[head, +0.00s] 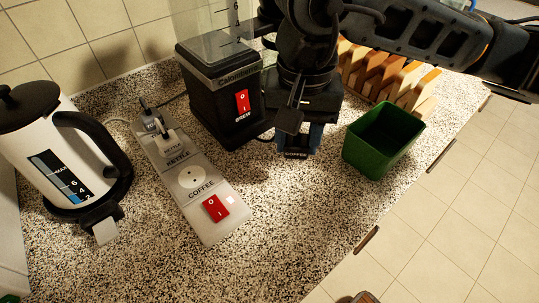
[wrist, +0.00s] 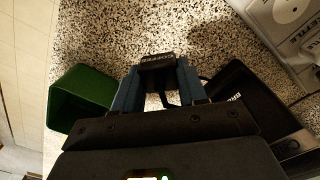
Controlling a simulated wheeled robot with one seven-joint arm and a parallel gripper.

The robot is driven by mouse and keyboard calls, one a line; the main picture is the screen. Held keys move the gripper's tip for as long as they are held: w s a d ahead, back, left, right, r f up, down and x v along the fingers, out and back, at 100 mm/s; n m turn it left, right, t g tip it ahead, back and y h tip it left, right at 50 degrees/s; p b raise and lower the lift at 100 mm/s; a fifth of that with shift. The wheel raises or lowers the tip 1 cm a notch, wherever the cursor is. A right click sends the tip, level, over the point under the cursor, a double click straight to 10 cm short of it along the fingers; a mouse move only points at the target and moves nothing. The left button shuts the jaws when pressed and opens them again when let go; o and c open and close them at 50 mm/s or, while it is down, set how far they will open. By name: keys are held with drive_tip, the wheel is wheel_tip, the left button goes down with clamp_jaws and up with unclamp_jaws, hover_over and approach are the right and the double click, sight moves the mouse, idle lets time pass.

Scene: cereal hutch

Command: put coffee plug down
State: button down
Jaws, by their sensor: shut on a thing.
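The coffee plug (head: 296,154) is a small black block labelled COFFEE. My gripper (head: 297,140) is shut on it between blue fingers and points down over the counter, in front of the coffee machine (head: 222,110). In the wrist view the plug (wrist: 157,61) sits at the fingertips with its label showing, and a dark cord runs behind it. I cannot tell whether the plug touches the counter. The grey power strip (head: 205,222) lies to the left, with an empty round COFFEE socket (head: 192,177) and a red switch.
A green square container (head: 384,140) stands close to the right of my gripper. A white kettle (head: 60,150) stands at the left. Wooden slats (head: 385,75) stand behind. The speckled counter (head: 290,220) is bare in front, ending at a diagonal edge on the right.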

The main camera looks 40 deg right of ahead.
sight(268, 179)
drive_tip(key=w+a+f, duration=0.1)
drive_tip(key=w+a+f+p, duration=0.1)
drive_tip(key=w+a, duration=0.1)
drive_tip(key=shift+a+f, duration=0.2)
drive_tip(key=shift+f, duration=0.15)
drive_tip(key=shift+f+p, duration=0.5)
drive_tip(key=shift+f, duration=1.5)
drive_tip(key=shift+f+b, duration=0.65)
drive_tip(key=shift+b, duration=0.5)
drive_tip(key=c, duration=0.6)
unclamp_jaws()
drive_tip(key=shift+r, duration=0.15)
drive_tip(key=r+p, duration=0.1)
drive_tip(key=p, duration=0.1)
drive_tip(key=shift+r+p, duration=0.25)
drive_tip(key=shift+p, duration=0.1)
drive_tip(key=shift+r+b, duration=0.3)
drive_tip(key=shift+b, duration=0.1)
wheel_tip(268, 179, up, 11)
drive_tip(key=shift+f+b, duration=0.1)
drive_tip(key=shift+b, duration=0.8)
